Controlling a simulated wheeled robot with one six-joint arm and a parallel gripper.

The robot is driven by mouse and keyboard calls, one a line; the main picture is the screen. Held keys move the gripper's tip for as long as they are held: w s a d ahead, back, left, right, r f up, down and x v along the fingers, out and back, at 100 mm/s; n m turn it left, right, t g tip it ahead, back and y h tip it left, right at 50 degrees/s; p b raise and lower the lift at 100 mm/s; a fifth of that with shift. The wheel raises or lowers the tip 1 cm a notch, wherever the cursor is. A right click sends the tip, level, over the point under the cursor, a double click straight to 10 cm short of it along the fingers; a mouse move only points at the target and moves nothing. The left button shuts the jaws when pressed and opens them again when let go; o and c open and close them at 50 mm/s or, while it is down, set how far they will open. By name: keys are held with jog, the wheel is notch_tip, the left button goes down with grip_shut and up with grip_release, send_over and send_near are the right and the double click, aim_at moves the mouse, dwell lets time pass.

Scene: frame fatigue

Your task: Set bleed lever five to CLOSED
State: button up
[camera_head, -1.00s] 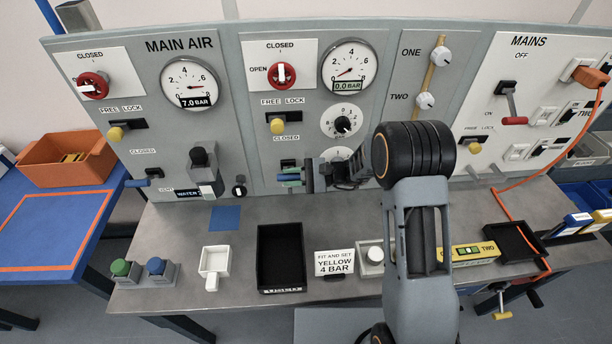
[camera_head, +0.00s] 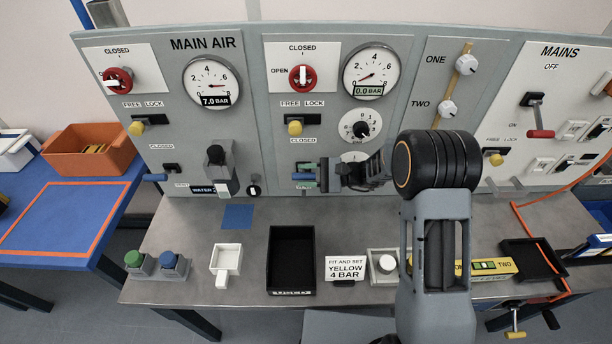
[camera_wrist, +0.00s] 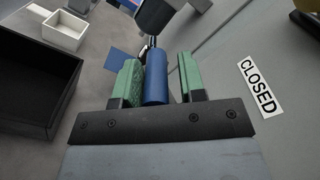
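A lever with a blue handle (camera_head: 323,178) is on the middle panel, below a CLOSED label (camera_head: 303,140). In the wrist view the blue handle (camera_wrist: 155,77) lies between the green finger pads of my gripper (camera_wrist: 160,80). The left pad is close against the handle or touching it; a gap shows at the right pad. In the head view my gripper (camera_head: 313,176) reaches in from the right at this lever. The fingers and wrist hide part of the lever and its slot. A CLOSED label (camera_wrist: 261,88) shows at the right of the wrist view.
Another blue-handled lever (camera_head: 155,177) is on the left panel. Yellow knobs and gauges are above. A black tray (camera_head: 272,262), a white square dish (camera_head: 225,258) and a sign (camera_head: 346,269) stand on the bench below. A dark-handled fitting (camera_head: 217,158) projects left of my gripper.

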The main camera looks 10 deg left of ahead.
jog(key=shift+o, duration=0.9)
jog(key=shift+f, duration=0.1)
jog(key=shift+d, duration=0.2)
jog(key=w+d+b, duration=0.1)
jog(key=d+b, duration=0.2)
jog(key=d, duration=1)
jog(key=shift+w+d, duration=0.15)
jog(key=shift+w, duration=0.15)
